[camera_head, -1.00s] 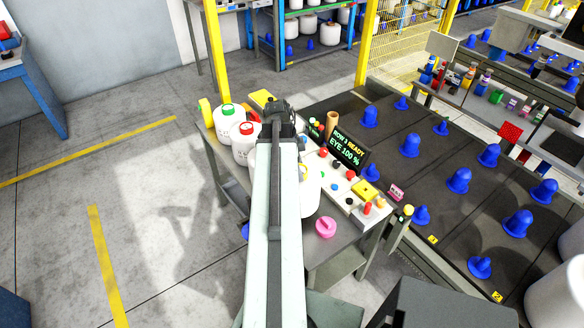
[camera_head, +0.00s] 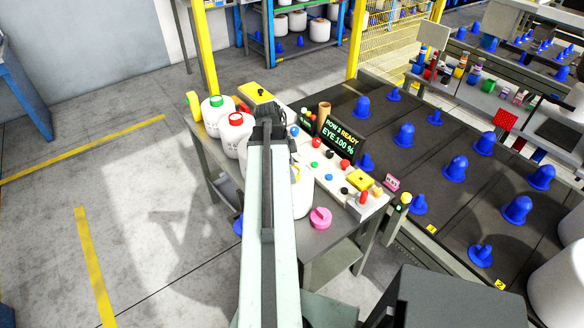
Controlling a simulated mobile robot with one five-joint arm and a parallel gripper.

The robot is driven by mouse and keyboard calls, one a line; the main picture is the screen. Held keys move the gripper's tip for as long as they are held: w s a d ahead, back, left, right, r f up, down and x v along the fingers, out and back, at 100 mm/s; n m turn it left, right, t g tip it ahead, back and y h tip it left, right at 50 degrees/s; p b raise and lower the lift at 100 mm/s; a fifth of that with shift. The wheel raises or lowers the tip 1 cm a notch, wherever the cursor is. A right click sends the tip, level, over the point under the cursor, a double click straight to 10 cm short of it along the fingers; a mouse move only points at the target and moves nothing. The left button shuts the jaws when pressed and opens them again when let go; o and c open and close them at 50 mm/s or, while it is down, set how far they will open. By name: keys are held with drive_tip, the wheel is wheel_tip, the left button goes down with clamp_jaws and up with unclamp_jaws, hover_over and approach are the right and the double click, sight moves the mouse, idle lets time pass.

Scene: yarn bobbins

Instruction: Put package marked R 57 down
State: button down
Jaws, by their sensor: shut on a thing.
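My gripper (camera_head: 269,122) is at the far end of my arm, above the work table (camera_head: 325,238). It is shut on the package, but the arm hides its fingertips and most of what they hold. A white package (camera_head: 304,197) shows partly at the right of the arm; I cannot tell whether it is held or stands on the table. A white package with a red cap (camera_head: 236,119) and one with a green cap (camera_head: 214,103) stand to the left of the gripper. No R 57 marking can be read.
A control panel (camera_head: 353,188) with coloured buttons and a display (camera_head: 339,140) stand right of the arm. A pink knob-like object (camera_head: 320,217) lies near the front table edge. A dark bed with several blue cones (camera_head: 455,168) lies further right. The floor at left is clear.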

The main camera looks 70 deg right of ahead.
drive_tip(key=c, duration=0.5)
unclamp_jaws()
drive_tip(key=p+v, duration=1.2)
drive_tip(key=shift+s+r, duration=0.1)
